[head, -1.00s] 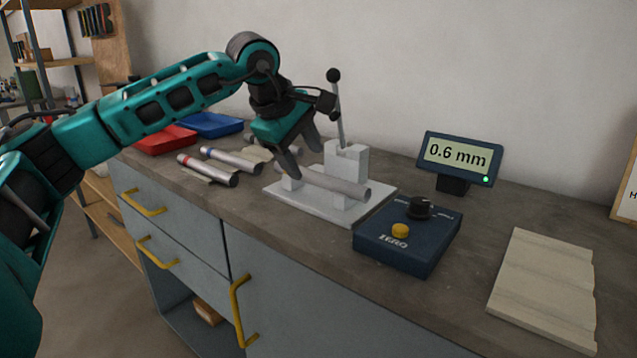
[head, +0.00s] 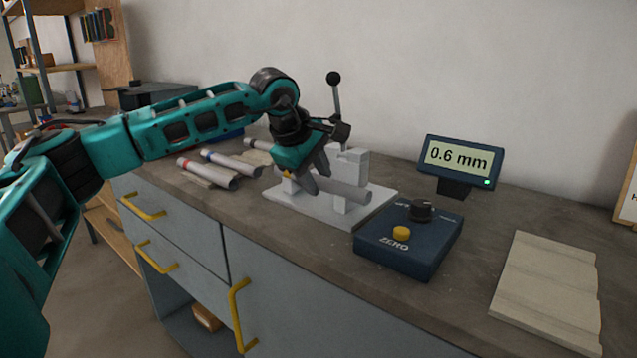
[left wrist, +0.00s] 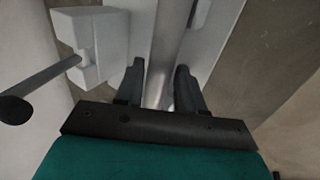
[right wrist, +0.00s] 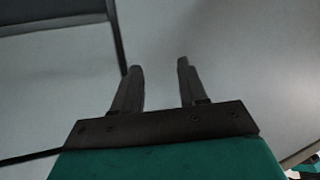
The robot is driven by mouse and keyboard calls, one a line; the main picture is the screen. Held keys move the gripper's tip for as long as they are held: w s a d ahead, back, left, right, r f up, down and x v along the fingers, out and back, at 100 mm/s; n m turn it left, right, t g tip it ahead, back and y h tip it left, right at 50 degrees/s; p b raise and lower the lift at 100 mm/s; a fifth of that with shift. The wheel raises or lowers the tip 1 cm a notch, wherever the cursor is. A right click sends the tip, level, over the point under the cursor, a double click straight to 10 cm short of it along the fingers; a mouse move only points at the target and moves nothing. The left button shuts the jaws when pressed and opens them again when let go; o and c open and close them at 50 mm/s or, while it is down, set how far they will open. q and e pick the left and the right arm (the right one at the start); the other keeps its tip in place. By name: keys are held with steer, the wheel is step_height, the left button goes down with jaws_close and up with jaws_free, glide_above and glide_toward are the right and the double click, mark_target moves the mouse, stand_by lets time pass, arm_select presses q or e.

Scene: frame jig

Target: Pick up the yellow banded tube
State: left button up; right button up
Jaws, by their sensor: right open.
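A grey metal tube (head: 350,189) lies across the white jig (head: 372,208); a bit of yellow band shows near its left end, beside my fingers. My left gripper (head: 314,183) has come down at the tube's left part. In the left wrist view the tube (left wrist: 168,45) runs between my two fingers (left wrist: 160,72), which stand apart with slim gaps beside it, so the gripper looks open. Whether a finger touches the tube cannot be told. My right gripper (right wrist: 159,68) is open and empty in front of a plain grey surface; it is out of the head view.
A red-banded tube (head: 208,173) and a blue-banded tube (head: 232,162) lie to the left of the jig. The jig's upright lever (head: 336,100) stands behind my gripper. A blue ZERO box (head: 405,255), a display reading 0.6 mm (head: 458,160) and a pale board (head: 545,290) are to the right.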

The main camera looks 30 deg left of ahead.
arm_select(q)
jaws_close()
